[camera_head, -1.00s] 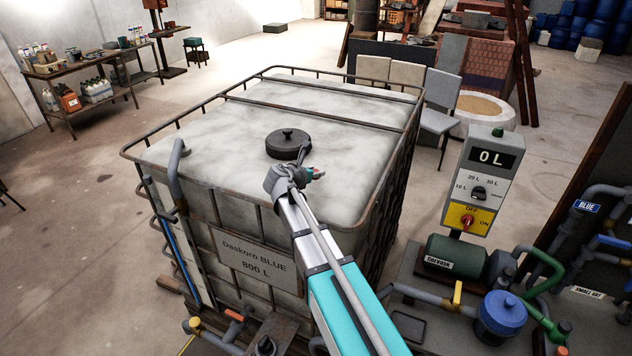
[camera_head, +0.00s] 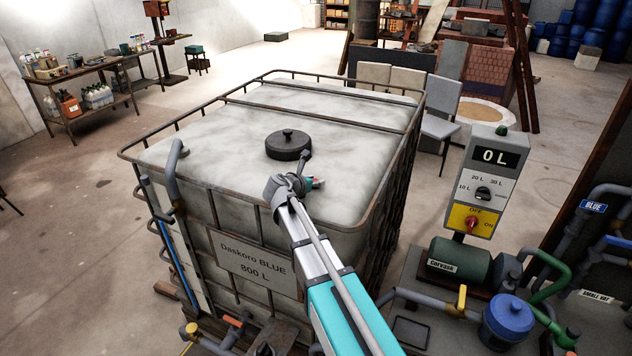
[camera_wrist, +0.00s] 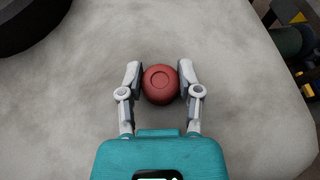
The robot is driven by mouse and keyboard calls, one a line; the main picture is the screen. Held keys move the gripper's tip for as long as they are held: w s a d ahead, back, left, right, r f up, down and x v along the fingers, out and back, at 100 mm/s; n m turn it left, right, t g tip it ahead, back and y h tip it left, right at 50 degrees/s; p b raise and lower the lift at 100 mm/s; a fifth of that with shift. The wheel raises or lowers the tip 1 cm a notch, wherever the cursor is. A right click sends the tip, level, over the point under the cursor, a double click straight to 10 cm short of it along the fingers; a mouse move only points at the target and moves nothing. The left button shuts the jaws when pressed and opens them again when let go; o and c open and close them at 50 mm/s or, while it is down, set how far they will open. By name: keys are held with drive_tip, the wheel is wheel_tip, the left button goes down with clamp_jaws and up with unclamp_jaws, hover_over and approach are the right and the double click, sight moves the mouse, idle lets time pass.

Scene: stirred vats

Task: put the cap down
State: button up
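In the head view my gripper (camera_head: 314,184) is over the near right part of the white tank top (camera_head: 215,140), just in front of the black lid. The cap is mostly hidden there by my wrist. I cannot tell whether the cap touches the tank top.
The black lid (camera_head: 288,146) sits on the tank top, and its edge also shows in the wrist view (camera_wrist: 25,20). A metal rail (camera_head: 190,113) runs around the tank. A control box (camera_head: 487,180) stands to the right. The tank top around the gripper is clear.

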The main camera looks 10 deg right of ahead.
drive_tip(key=o, duration=0.5)
drive_tip(key=shift+c, duration=0.2)
drive_tip(key=shift+r, duration=0.2)
drive_tip(key=p+v, duration=0.4)
drive_tip(key=v, duration=0.6)
drive_tip(key=shift+s+a+p, duration=0.15)
drive_tip(key=shift+p, duration=0.15)
drive_tip(key=shift+s+a+r, duration=0.2)
drive_tip(key=shift+s+a, duration=0.3)
